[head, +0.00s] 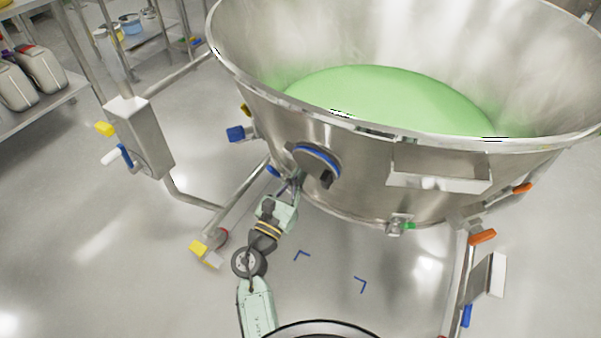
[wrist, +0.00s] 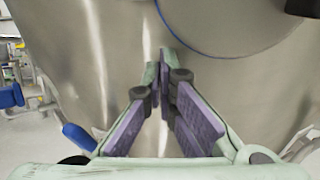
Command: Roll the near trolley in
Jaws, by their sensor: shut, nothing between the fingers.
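The near trolley is a large steel bowl (head: 350,185) holding green material (head: 385,95), on a tubular wheeled frame (head: 238,198). A round port with a blue ring (head: 317,158) is on its near wall. My gripper (head: 297,182) is at the lower wall, just left of and below that port. In the wrist view my gripper (wrist: 160,65) has its fingertips together with nothing between them. They point at the bare steel wall (wrist: 110,50); I cannot tell whether they touch it. The far wheels are hidden.
A steel post with a box (head: 140,135) and a blue-and-white handle stands at the left. Yellow (head: 198,247) and orange (head: 482,237) pedals sit low on both sides. Blue corner marks (head: 301,255) lie on clear floor. Shelving with containers (head: 38,80) is at the upper left.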

